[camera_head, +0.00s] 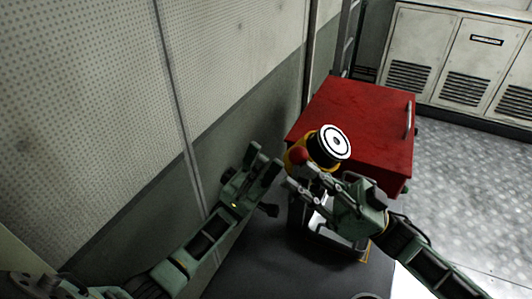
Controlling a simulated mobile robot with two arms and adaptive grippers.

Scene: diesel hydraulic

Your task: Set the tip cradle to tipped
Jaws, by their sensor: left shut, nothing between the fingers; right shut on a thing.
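The tip cradle shows as a yellow bracket (292,160) around a dark cylinder (318,152) with a white ringed disc face (335,142). The cylinder looks tilted, its face turned up and right. A red ball knob (300,156) sits at its near left side. My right gripper (300,178) reaches in from the lower right and is shut at the knob; its fingers hide the grip and part of the cradle. My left gripper (264,160) is shut and empty, left of the cradle and apart from it, in front of the wall.
A red cabinet (365,115) with a metal handle (409,118) stands just behind. A dark surface (260,265) lies below my arms. A perforated wall panel (90,100) bounds the left. White vented cabinets (470,55) stand at the back right, with open metal floor (465,180) before them.

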